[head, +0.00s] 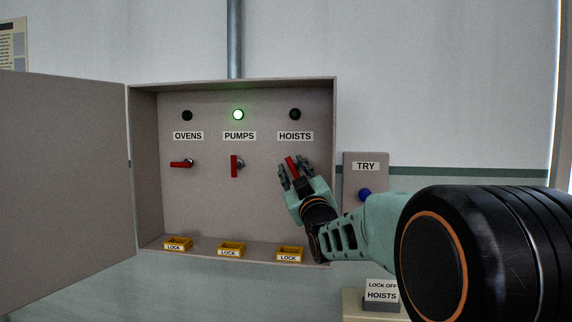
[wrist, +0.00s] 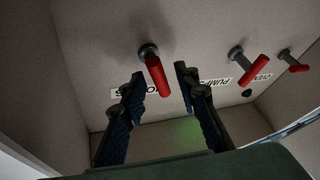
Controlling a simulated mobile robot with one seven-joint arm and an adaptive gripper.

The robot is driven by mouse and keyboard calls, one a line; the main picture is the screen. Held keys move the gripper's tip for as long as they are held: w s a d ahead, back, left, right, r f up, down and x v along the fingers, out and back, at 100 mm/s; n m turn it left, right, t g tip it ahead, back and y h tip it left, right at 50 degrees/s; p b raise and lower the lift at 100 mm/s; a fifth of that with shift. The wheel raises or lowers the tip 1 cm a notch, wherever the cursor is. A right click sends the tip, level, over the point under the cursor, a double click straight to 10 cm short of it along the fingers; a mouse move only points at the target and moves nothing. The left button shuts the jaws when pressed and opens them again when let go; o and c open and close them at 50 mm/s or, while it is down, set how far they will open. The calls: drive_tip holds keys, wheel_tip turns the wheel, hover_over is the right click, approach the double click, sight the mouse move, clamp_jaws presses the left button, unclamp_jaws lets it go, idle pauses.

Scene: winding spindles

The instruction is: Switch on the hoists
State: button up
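The red hoists handle (head: 291,163) is on the panel below the HOISTS label (head: 295,136), partly hidden by my gripper. It looks tilted from upright. The hoists lamp (head: 295,114) is dark. My gripper (head: 297,172) is at this handle, fingers pointing at the panel. In the wrist view my gripper (wrist: 160,78) is open, with one finger on each side of the hoists handle (wrist: 158,76). A gap shows between the handle and each finger; contact is not visible.
The pumps handle (head: 235,166) is upright under a green lit lamp (head: 238,114). The ovens handle (head: 182,163) is level, its lamp (head: 187,115) dark. Yellow LOCK holders (head: 290,254) line the box floor. A TRY box (head: 366,180) with blue button stands right. The door (head: 65,185) hangs open left.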

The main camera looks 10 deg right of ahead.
drive_tip(key=shift+w+a+r, duration=0.1)
drive_tip(key=shift+w+r, duration=0.05)
drive_tip(key=shift+w, duration=0.35)
clamp_jaws()
drive_tip(key=shift+b, duration=0.3)
